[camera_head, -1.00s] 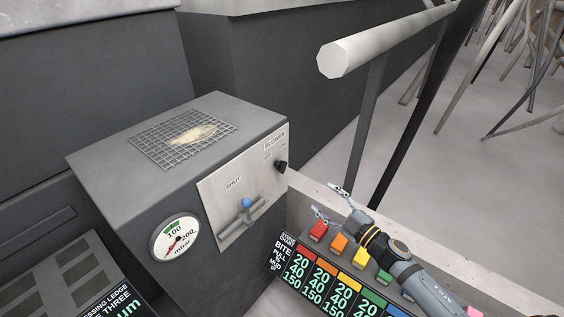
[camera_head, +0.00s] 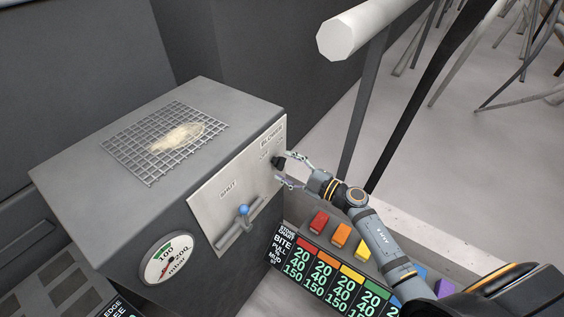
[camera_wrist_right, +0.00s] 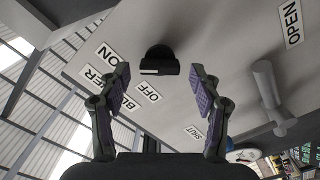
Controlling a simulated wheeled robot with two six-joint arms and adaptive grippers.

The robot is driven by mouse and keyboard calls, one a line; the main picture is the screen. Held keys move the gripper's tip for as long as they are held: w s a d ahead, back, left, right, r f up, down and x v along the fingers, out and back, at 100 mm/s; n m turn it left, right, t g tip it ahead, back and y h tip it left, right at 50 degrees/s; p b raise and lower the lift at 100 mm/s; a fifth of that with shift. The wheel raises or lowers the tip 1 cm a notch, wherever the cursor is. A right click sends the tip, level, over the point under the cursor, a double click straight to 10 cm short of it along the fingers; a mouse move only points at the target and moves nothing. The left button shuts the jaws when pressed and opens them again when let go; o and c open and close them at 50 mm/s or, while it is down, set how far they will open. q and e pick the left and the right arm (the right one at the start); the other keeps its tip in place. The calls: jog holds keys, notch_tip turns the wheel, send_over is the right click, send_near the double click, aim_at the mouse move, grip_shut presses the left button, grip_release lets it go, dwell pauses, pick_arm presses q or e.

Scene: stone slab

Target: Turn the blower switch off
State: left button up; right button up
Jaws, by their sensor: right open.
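The blower switch (camera_head: 279,162) is a small black knob on the pale plate (camera_head: 208,205) at the right end of the grey box's front. In the right wrist view the knob (camera_wrist_right: 161,60) lies ahead, between and slightly beyond my fingertips, beside the ON and OFF labels. A white mark shows on its edge; I cannot tell which label it points to. My right gripper (camera_head: 285,169) is open at the knob, and its two purple-padded fingers (camera_wrist_right: 161,76) stand either side, apparently not touching it. My left gripper is out of view.
A blue-tipped lever (camera_head: 243,211) sits on the same plate, left of the knob. A gauge (camera_head: 167,258) is further left, and a mesh grille (camera_head: 135,145) tops the box. Coloured blocks (camera_head: 341,235) and a chart (camera_head: 320,272) lie below my right arm. A pale rail (camera_head: 365,30) stands behind.

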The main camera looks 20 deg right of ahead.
jog(key=shift+w+a+r, duration=0.1)
jog(key=shift+w+a, duration=0.3)
jog(key=shift+w, duration=0.05)
jog(key=shift+w+a, duration=0.15)
jog(key=shift+w, duration=0.05)
jog(key=shift+w+a, duration=0.1)
jog(key=shift+w, duration=0.05)
jog(key=c, duration=1.2)
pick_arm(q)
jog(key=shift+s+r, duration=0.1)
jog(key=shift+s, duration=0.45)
pick_arm(e)
jog(key=shift+o, duration=0.2)
